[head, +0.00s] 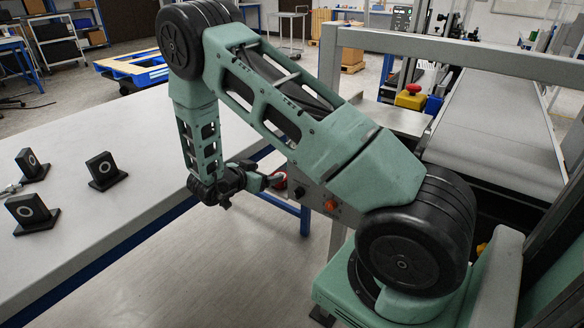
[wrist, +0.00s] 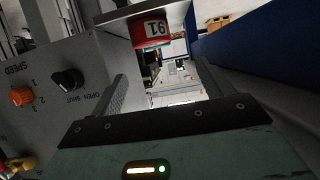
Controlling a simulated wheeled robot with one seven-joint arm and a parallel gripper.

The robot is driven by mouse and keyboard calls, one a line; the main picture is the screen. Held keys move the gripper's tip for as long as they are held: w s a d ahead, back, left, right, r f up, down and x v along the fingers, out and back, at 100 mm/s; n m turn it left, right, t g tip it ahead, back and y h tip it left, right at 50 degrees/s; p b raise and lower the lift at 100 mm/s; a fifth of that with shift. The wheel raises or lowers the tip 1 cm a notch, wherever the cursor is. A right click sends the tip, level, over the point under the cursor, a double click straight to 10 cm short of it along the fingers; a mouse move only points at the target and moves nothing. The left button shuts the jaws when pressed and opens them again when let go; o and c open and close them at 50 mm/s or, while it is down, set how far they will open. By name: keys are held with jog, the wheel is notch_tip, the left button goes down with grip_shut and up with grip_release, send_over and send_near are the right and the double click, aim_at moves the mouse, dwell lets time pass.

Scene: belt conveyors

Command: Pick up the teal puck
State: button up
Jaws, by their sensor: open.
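No teal puck shows in either view. My gripper (head: 274,180) is beside the conveyor's control box in the head view, low between the white table and the belt frame. In the wrist view my gripper (wrist: 162,78) is open, its two dark fingers apart with nothing held between them. A red round item (wrist: 152,32) with a white number label shows beyond the fingers, under a grey plate edge. Whether the fingers touch it cannot be told. A bit of red shows beside my gripper in the head view.
The control box (wrist: 45,115) with an orange and a black knob is close at left. A white table (head: 110,215) holds several black stands (head: 104,171). The conveyor belt (head: 495,130) at right looks empty. A red stop button (head: 412,90) stands behind my arm.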

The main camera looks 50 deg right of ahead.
jog(key=x, duration=0.8)
jog(key=shift+d+f, duration=0.15)
jog(key=shift+d, duration=0.2)
jog(key=shift+s+r+p+x, duration=0.1)
jog(key=shift+p+x, duration=0.05)
jog(key=shift+x, duration=0.75)
jog(key=shift+s+r+p+x, duration=0.15)
jog(key=shift+x, duration=0.75)
jog(key=shift+s+r+p+x, duration=0.1)
jog(key=shift+p+x, duration=0.05)
jog(key=shift+x, duration=0.8)
jog(key=shift+d, duration=0.15)
jog(key=c, duration=1.1)
